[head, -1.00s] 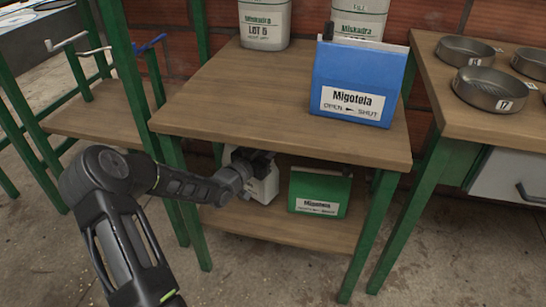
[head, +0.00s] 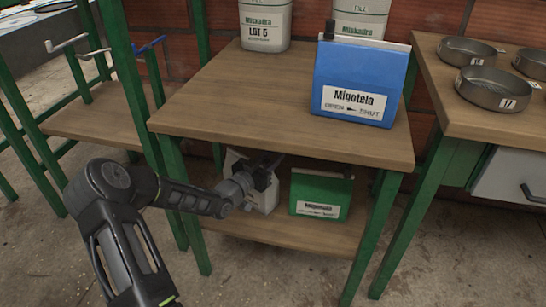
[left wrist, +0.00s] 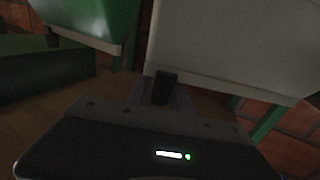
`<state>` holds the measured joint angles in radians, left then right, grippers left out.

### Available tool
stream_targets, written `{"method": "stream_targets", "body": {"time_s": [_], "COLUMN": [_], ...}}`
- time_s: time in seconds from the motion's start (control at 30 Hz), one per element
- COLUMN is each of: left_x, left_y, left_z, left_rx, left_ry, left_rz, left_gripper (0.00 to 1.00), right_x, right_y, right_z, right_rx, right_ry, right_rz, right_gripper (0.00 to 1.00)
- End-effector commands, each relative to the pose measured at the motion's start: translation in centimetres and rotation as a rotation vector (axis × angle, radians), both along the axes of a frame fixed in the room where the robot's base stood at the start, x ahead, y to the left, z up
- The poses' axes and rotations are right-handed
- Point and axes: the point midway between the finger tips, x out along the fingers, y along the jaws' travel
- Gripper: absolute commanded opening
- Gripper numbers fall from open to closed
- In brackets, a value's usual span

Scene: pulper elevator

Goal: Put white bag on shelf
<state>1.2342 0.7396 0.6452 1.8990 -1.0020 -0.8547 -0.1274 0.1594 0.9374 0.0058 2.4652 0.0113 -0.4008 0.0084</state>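The white bag (head: 232,163) is on the lower shelf (head: 285,231) of the wooden table, partly hidden behind my left gripper (head: 266,170). In the left wrist view the white bag (left wrist: 235,45) is very close and fills the upper right, its lower edge slanting. A dark finger part of the left gripper (left wrist: 165,88) overlaps that edge. The frames do not show whether the fingers are closed on the bag. My right gripper is not in view.
A green box (head: 320,194) stands right of the bag on the lower shelf. The tabletop (head: 240,105) above holds a blue box (head: 358,75) and two white containers (head: 265,22) at the back. Green table legs (head: 368,235) flank the opening. Metal pans (head: 495,88) sit on the right table.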

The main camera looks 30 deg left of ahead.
Motion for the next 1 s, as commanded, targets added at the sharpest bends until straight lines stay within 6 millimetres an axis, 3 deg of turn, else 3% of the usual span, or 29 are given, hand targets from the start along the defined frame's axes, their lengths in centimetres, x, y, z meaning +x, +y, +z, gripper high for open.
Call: {"method": "stream_targets", "body": {"time_s": [0.17, 0.57, 0.77, 1.0], "left_x": [0.0, -0.7, -3.8, -8.9], "left_y": [0.0, 0.0, 0.3, 0.6], "left_z": [0.0, 0.3, 0.5, 0.5], "left_rx": [0.000, 0.000, 0.000, -0.001], "left_ry": [0.000, 0.002, 0.004, 0.003], "left_rz": [0.000, 0.000, 0.001, 0.002], "left_gripper": [0.39, 0.39, 0.39, 0.39], "right_x": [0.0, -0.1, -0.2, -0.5], "right_y": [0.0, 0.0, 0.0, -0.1], "right_z": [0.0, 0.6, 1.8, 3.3], "right_rx": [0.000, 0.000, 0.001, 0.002], "right_ry": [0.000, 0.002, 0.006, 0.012], "right_rz": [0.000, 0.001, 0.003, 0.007], "right_gripper": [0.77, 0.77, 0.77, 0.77]}}
